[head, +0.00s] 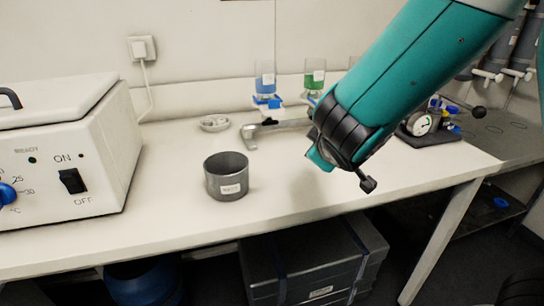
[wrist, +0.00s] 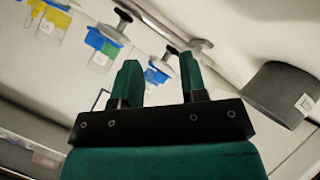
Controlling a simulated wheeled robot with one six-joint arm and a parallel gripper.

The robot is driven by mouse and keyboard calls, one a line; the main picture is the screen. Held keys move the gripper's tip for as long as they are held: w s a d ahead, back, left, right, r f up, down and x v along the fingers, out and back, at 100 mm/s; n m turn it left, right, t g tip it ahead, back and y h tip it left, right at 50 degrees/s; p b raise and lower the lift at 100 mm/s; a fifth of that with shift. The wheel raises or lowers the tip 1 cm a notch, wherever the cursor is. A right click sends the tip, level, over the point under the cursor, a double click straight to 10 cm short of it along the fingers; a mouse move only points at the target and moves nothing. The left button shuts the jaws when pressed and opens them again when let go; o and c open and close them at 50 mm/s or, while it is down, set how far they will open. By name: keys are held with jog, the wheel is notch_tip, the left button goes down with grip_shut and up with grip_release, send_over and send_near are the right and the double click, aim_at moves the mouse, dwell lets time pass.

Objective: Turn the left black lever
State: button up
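The metal filter stand (head: 275,130) is on the bench, with a blue-liquid funnel (head: 265,78) at left and a green-liquid funnel (head: 315,80) at right. A small dark part, apparently the left black lever (head: 269,121), sits below the blue funnel. In the wrist view, which looks turned, dark knob-like parts show on the stand; the one nearer the grey cup, apparently the left lever (wrist: 171,50), appears close to a fingertip. My gripper (wrist: 158,60) is open, with nothing visibly held. Contact is unclear.
A grey cup (head: 226,177) stands in front of the stand, left of my arm. A white incubator (head: 65,150) fills the left side. A small dish (head: 214,123) lies behind the cup. A gauge (head: 421,123) stands at right. The bench's front middle is clear.

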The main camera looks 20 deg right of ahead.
aim_at(271, 124)
jog(key=w+f+n+t+b, duration=0.2)
jog(key=w+a+f+n+t+b, duration=0.1)
jog(key=w+f+n+t+b, duration=0.1)
jog(key=n, duration=0.1)
jog(key=shift+w+a+f, duration=0.15)
jog(key=shift+a+f, duration=0.05)
jog(key=shift+f, duration=0.05)
jog(key=a+n+y, duration=0.1)
jog(key=a+n+t+b, duration=0.1)
jog(key=n, duration=0.1)
jog(key=w+a+n+t+y+b, duration=0.1)
jog(key=shift+f+n+y, duration=0.3)
jog(key=shift+n, duration=0.1)
jog(key=shift+w+a+n+t+y, duration=0.2)
jog(key=shift+n+t+y, duration=0.1)
jog(key=shift+n, duration=0.1)
jog(key=shift+w+a+r+p, duration=0.1)
jog(key=shift+w+r+p, duration=0.15)
jog(key=shift+w+p, duration=0.1)
jog(key=w+p, duration=1)
jog(key=w, duration=0.5)
jog(key=shift+p, duration=0.35)
jog(key=shift+w+f, duration=0.1)
jog(key=shift+w, duration=0.65)
jog(key=shift+c, duration=0.4)
grip_shut()
